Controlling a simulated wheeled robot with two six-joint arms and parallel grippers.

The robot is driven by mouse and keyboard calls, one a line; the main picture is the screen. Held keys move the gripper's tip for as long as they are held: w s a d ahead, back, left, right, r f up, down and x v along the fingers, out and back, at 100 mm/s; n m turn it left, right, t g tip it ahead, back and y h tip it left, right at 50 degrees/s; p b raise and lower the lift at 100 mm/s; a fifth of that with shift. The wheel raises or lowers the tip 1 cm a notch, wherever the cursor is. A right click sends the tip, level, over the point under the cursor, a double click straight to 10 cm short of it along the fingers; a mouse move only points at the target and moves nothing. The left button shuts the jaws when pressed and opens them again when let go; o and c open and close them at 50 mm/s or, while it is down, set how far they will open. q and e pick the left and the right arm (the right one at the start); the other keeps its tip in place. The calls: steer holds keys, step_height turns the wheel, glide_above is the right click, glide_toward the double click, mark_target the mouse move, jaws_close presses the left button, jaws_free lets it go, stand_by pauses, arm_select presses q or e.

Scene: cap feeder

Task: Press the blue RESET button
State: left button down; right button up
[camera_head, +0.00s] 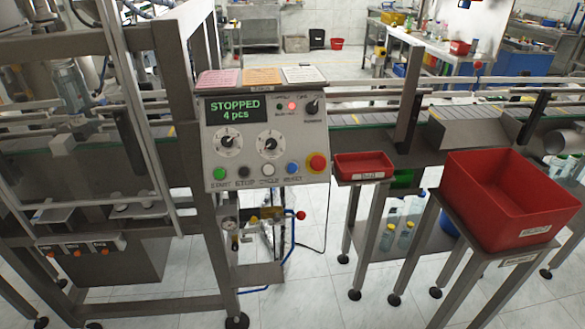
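The control panel (250,158) stands in the middle of the camera_head view, its face turned toward me. The blue RESET button (292,168) is in the bottom row, right of the white CYCLE button (268,170) and just left of a larger red knob (317,162). A green START button (220,173) and a black STOP button (244,172) are further left. The display (234,109) reads "STOPPED 4 pcs" in green, and a red lamp (292,106) is lit. Neither of my grippers is in view.
A small red tray (364,178) sits right of the panel, and a large red bin (500,238) stands on a stand at the right. A conveyor (350,118) runs behind the panel. Metal frame posts stand at left. The space before the panel is clear.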

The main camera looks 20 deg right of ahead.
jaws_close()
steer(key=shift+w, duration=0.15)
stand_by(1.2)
